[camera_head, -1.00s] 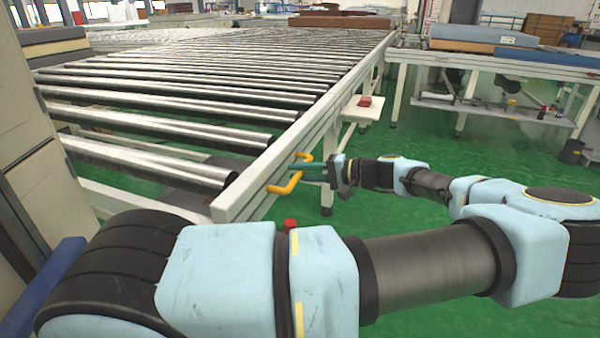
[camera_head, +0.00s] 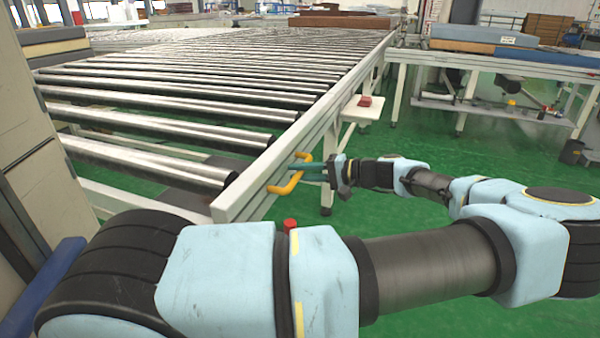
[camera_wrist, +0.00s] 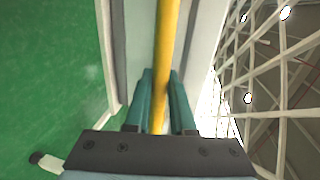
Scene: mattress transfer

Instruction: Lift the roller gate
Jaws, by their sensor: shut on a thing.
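The roller gate (camera_head: 262,170) is the near end of the roller conveyor, with a pale side rail and metal rollers. A yellow handle (camera_head: 286,186) is fixed to the outer face of its rail. My gripper (camera_head: 318,171) reaches the handle from the right. In the wrist view my gripper (camera_wrist: 160,104) has its teal fingers on both sides of the yellow handle bar (camera_wrist: 166,45), shut on it. The gate lies level with the rest of the conveyor.
A red button box (camera_head: 365,101) sits on a small white shelf on the conveyor's side. A table with blue mattresses (camera_head: 485,36) stands at the back right. A pale cabinet (camera_head: 45,140) stands at the left. Green floor (camera_head: 400,235) is open right of the conveyor.

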